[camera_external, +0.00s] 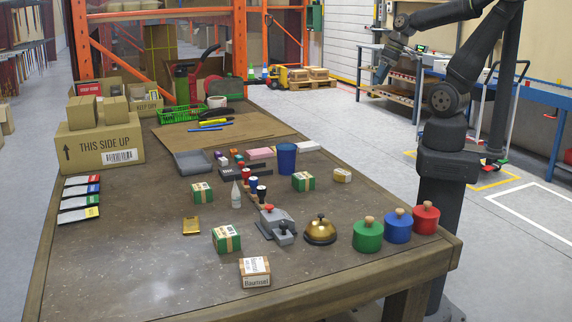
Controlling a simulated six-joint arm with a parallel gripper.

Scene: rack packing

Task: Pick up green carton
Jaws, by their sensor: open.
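Three small green cartons with tan tape bands stand apart on the brown worktable (130,262). One green carton (226,239) is near the front middle, one (202,193) is farther back to the left, and one (303,182) is to the right, beyond the bell. My gripper (381,77) is at the upper right, raised beyond the table's right edge and well away from all three cartons. It is small in this view; it is open, and I see nothing held in it.
A white-and-brown box (255,272) lies near the front edge. A brass bell (320,230), a grey stamp-like device (275,221) and green (367,236), blue (398,226) and red (426,217) knobbed canisters stand to its right. A blue cup (287,158) is farther back. The front left is clear.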

